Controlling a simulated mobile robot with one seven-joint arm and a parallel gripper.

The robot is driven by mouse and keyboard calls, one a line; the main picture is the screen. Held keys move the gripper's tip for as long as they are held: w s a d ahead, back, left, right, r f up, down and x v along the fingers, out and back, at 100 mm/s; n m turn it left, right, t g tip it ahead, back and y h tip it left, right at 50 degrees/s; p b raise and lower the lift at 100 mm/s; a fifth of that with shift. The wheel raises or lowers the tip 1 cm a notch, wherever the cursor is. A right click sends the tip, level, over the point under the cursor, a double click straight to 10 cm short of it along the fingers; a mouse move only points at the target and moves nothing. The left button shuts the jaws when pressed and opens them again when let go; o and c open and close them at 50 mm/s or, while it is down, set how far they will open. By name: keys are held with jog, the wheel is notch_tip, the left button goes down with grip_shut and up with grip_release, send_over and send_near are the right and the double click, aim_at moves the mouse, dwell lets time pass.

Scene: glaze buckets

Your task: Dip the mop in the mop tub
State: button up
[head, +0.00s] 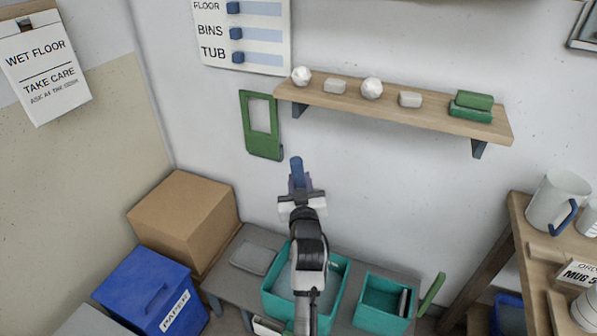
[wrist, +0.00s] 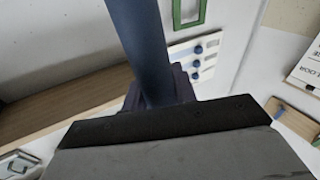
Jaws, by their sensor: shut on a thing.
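My gripper (head: 300,198) is shut on the blue handle of the mop (head: 297,168), in front of the white wall. The handle sticks up past the jaws, with a dark purple part beside it. In the wrist view the blue handle (wrist: 143,45) runs up from behind a dark edge, with purple folds at its base. Any part of the mop below the jaws is hidden. A large teal tub (head: 338,281) with a grey inside stands below, partly covered by my arm. A smaller teal tub (head: 366,312) stands to its right. No label tells which is the mop tub.
Both tubs stand on a low grey bench (head: 224,281). A cardboard box (head: 185,215) and a blue paper bin (head: 150,290) are at the left. A wooden shelf (head: 400,112) with small objects juts from the wall. A wooden rack with mugs (head: 556,198) is at the right.

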jog(key=shift+w+f, duration=0.1)
jog(key=shift+f, duration=0.2)
notch_tip(320, 180, down, 21)
jog(key=b, duration=1.5)
jog(key=shift+r, duration=0.1)
dwell(0.5)
